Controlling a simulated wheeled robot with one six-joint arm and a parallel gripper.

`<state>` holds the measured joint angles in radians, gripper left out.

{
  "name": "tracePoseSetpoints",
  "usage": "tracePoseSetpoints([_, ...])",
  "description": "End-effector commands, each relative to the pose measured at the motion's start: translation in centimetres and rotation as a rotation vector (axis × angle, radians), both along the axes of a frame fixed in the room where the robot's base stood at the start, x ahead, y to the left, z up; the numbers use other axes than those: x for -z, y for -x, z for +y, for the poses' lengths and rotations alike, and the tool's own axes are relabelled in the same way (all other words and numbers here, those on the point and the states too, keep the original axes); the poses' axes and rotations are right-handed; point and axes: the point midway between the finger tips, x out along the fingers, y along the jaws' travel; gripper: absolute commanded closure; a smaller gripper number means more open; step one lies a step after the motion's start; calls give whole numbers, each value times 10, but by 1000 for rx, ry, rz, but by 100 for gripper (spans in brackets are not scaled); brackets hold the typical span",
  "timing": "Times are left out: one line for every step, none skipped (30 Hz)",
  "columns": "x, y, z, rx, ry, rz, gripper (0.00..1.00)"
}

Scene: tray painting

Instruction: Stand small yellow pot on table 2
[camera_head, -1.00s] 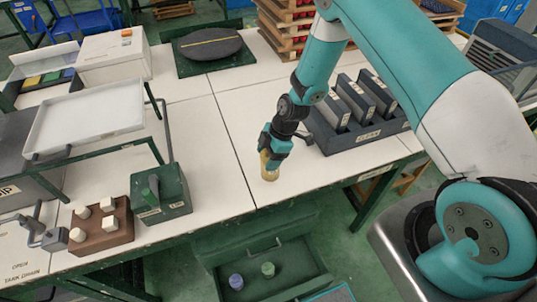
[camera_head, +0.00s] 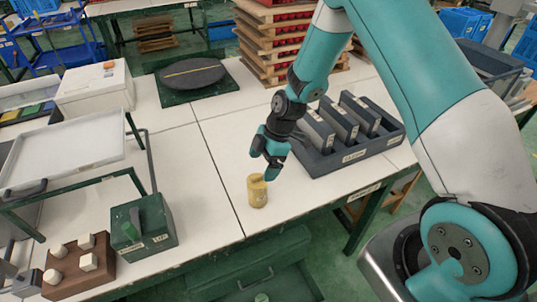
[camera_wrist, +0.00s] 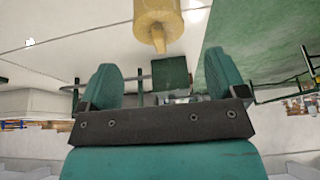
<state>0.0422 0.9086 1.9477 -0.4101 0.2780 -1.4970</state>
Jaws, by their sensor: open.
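The small yellow pot (camera_head: 257,191) stands upright on the white table (camera_head: 215,168), near its front edge and just right of a seam. My gripper (camera_head: 265,160) is open and empty, just above and slightly right of the pot, with its fingers clear of it. In the wrist view the pot (camera_wrist: 157,14) shows at the top, cut off by the frame, beyond the spread fingers (camera_wrist: 160,72). I cannot read a table number.
A dark rack with grey upright boxes (camera_head: 345,125) stands to the right. A green box (camera_head: 145,225) and a brown block with white knobs (camera_head: 77,268) sit at the left. A round dark disc (camera_head: 190,74) lies behind. An open green drawer (camera_head: 250,290) is below the table's front.

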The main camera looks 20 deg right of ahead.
Motion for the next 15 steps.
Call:
tracePoseSetpoints([-8,-1,-4,1,0,-5,10])
tracePoseSetpoints([-13,-1,-6,1,0,-5,10])
tracePoseSetpoints([-19,0,-9,1,1,-3,10])
tracePoseSetpoints([-24,-1,-11,2,1,-4,10])
tracePoseSetpoints([-28,-1,-13,1,1,-3,10])
tracePoseSetpoints([-32,-1,-14,1,1,-3,10])
tracePoseSetpoints([-35,-1,-15,1,1,-3,10])
tracePoseSetpoints([-37,0,-16,1,1,-2,10])
tracePoseSetpoints([-41,0,-17,2,1,0,10])
tracePoseSetpoints([-45,1,-16,6,1,1,10])
tracePoseSetpoints([-50,2,-15,13,1,4,10])
tracePoseSetpoints([-59,4,-11,29,1,10,10])
tracePoseSetpoints([-68,7,-8,46,2,17,10])
tracePoseSetpoints([-78,11,-4,67,2,26,10])
tracePoseSetpoints([-93,18,4,103,3,39,10])
